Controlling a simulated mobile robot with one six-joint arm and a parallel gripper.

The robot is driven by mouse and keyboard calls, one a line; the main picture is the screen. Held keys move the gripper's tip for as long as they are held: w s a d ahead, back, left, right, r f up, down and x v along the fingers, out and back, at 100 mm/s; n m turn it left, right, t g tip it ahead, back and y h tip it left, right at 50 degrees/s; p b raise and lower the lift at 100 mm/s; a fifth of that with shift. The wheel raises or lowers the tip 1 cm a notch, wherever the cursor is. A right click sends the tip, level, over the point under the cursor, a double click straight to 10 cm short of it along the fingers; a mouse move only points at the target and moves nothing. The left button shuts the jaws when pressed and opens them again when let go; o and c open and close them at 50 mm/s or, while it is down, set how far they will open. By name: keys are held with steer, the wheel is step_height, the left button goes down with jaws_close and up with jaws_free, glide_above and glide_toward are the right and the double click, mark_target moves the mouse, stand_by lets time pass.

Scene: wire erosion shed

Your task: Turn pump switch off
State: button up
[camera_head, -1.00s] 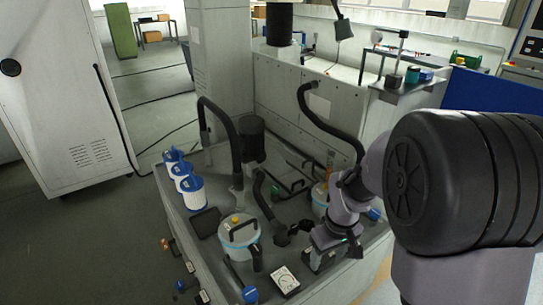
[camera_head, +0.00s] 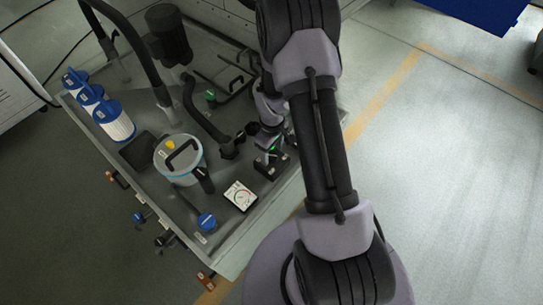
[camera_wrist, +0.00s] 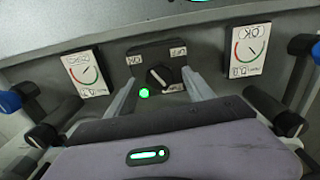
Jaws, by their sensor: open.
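The pump switch is a black box with a dark rotary knob (camera_wrist: 159,77) in the wrist view. A green lamp (camera_wrist: 144,92) glows at the box's lower left. My gripper (camera_wrist: 161,80) is open, one finger either side of the knob; I cannot tell whether either touches it. In the head view the black switch box (camera_head: 271,168) sits near the tank's front edge, with my gripper (camera_head: 268,148) close above it, partly hidden by my wrist.
White dial gauges flank the switch, left (camera_wrist: 86,74) and right (camera_wrist: 247,50). In the head view, a lidded canister (camera_head: 180,160), blue-capped filters (camera_head: 114,121) and black hoses (camera_head: 205,118) crowd the tank. The floor at right is clear.

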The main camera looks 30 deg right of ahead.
steer(key=shift+f, duration=0.7)
steer(key=shift+w, duration=0.1)
jaws_close()
steer(key=shift+m, duration=0.4)
steer(key=m+b, duration=0.1)
steer(key=m, duration=0.4)
steer(key=shift+m+b, duration=0.4)
steer(key=m+b, duration=0.1)
steer(key=m, duration=0.4)
steer(key=shift+m, duration=0.3)
